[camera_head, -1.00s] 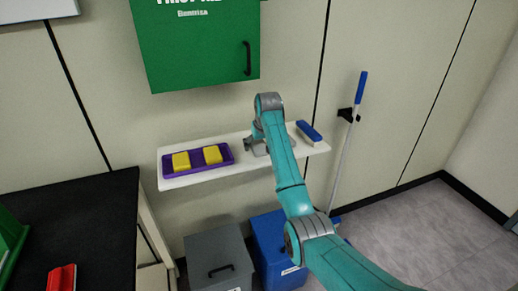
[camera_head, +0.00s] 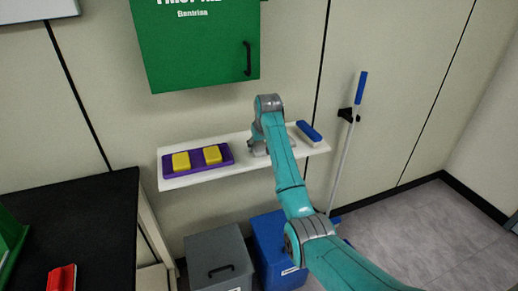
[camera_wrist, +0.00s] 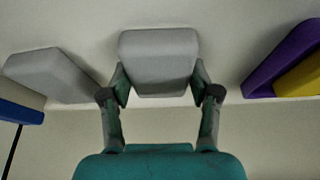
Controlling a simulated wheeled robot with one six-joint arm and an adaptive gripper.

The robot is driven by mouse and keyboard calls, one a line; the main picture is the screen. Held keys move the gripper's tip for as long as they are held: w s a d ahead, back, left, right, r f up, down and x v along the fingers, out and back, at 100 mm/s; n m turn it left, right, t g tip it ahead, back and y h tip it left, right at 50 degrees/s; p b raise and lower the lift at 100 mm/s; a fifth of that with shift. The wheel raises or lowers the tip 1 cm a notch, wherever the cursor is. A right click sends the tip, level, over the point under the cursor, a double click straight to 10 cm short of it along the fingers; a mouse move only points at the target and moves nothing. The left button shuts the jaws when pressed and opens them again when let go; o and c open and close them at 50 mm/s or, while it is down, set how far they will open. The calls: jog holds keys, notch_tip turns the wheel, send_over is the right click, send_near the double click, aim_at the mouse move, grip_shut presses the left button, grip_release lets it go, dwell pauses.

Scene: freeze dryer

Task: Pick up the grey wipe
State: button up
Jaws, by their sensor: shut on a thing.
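A grey wipe (camera_wrist: 158,60), a pale grey rounded block, sits between the fingertips of my gripper (camera_wrist: 160,88) in the wrist view. The gripper is shut on its two sides. In the head view my gripper (camera_head: 257,143) is low over the middle of the white shelf, and my arm hides most of what it holds. I cannot tell whether the wipe still touches the shelf. A second grey block (camera_wrist: 48,72) lies to the left in the wrist view, apart from the fingers.
A green cabinet (camera_head: 195,50) hangs above. Grey (camera_head: 205,250) and blue (camera_head: 268,235) bins stand below.

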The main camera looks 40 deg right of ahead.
aim_at(259, 146)
notch_tip(259, 146, up, 10)
jog(key=shift+r, duration=0.25)
dwell(0.4)
